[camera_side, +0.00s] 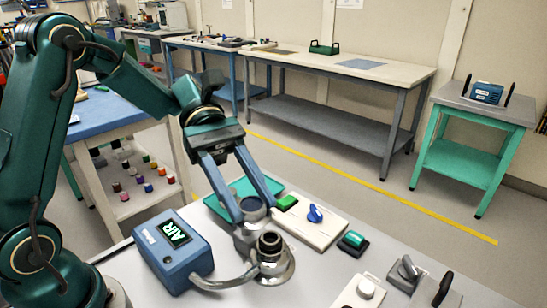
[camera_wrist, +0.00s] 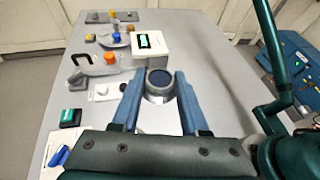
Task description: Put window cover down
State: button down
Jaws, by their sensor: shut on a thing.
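My gripper (camera_side: 254,213) points down over the pale table, its two blue fingers shut on the window cover (camera_side: 252,203), a grey round piece with a dark blue face. In the wrist view the window cover (camera_wrist: 160,82) sits between the fingertips (camera_wrist: 158,104), its round face showing. In the side view its lower part is close behind a black-topped fitting on a silver flange (camera_side: 275,268). I cannot tell whether the cover touches the flange or the table.
A blue AIR box (camera_side: 172,250) stands left of the flange, joined by a grey hose (camera_side: 225,279). A pale panel with a blue knob (camera_side: 315,213), a green switch (camera_side: 353,241) and a lever (camera_side: 405,270) lie to the right. A white box (camera_wrist: 150,45) stands beyond the cover.

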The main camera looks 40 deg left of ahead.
jog(key=w+a+n+t, duration=0.6)
jog(key=w+a+t, duration=0.1)
jog(key=w+a, duration=0.1)
jog(key=w+a+n+t+y, duration=0.2)
jog(key=a+n+t+y, duration=0.7)
jog(key=a, duration=1)
jog(key=n, duration=0.1)
send_over(244, 187)
jog(key=w+d, duration=0.1)
jog(key=d, duration=0.1)
jog(key=shift+h, duration=0.4)
jog(key=f, duration=1.2)
jog(key=shift+w+a, duration=0.15)
jog(key=shift+a, duration=0.05)
jog(key=shift+f, duration=2.05)
